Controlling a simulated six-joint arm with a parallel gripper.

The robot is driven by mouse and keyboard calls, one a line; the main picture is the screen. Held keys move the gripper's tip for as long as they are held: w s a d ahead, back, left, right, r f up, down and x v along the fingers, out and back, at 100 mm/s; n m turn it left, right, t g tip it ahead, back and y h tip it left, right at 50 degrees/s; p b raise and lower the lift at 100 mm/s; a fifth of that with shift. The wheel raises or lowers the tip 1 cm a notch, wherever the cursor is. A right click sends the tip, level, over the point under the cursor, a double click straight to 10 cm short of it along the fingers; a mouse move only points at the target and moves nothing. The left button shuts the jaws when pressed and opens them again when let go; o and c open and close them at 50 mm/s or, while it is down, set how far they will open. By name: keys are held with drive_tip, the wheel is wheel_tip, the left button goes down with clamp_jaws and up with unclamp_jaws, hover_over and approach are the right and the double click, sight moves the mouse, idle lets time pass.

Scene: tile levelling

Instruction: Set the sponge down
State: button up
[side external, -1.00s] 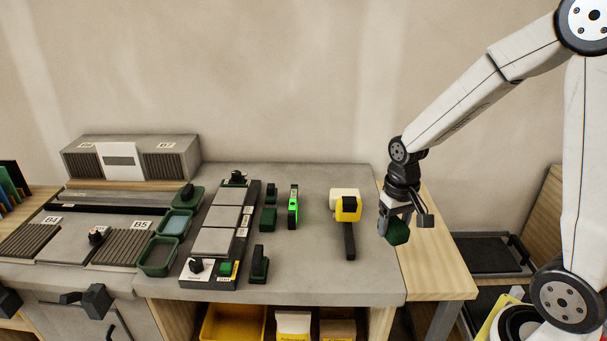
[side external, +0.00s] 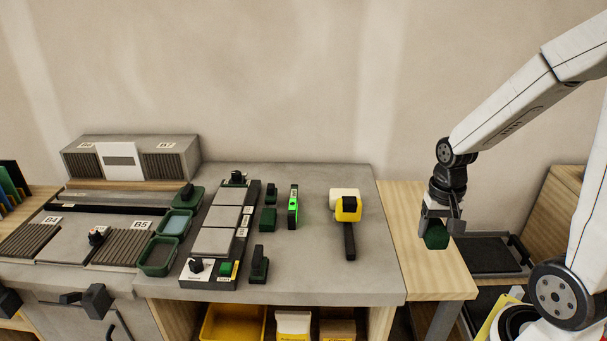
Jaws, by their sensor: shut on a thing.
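The sponge (side external: 437,236) is a dark green block. My gripper (side external: 437,222) is shut on it, pointing down. It holds the sponge over the light wooden side table (side external: 418,268), to the right of the grey worktop. Whether the sponge touches the wood or hangs above it, I cannot tell from this angle. The far side of the sponge is hidden by the fingers.
On the grey worktop (side external: 310,285) lie a yellow-headed mallet (side external: 348,210), a green level (side external: 293,208), a strip of grey tiles (side external: 213,241) and green trays (side external: 157,257). Dark shelves (side external: 485,255) stand beyond the wooden table's right edge. Much of the wooden table is bare.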

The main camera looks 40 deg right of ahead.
drive_tip(key=w+d+f, duration=0.3)
drive_tip(key=w+f, duration=0.1)
drive_tip(key=w, duration=0.4)
hover_over(387, 247)
drive_tip(key=shift+s+a+f, duration=0.1)
drive_tip(key=shift+s+f, duration=0.05)
drive_tip(key=shift+f, duration=1.1)
drive_tip(key=shift+s+f, duration=0.1)
drive_tip(key=shift+f, duration=1.1)
drive_tip(key=shift+w+f, duration=0.15)
drive_tip(key=shift+f, duration=0.1)
drive_tip(key=shift+w+f, duration=0.1)
drive_tip(key=shift+f, duration=1.5)
drive_tip(key=shift+f, duration=0.15)
drive_tip(key=o, duration=1.3)
drive_tip(key=shift+c, duration=0.2)
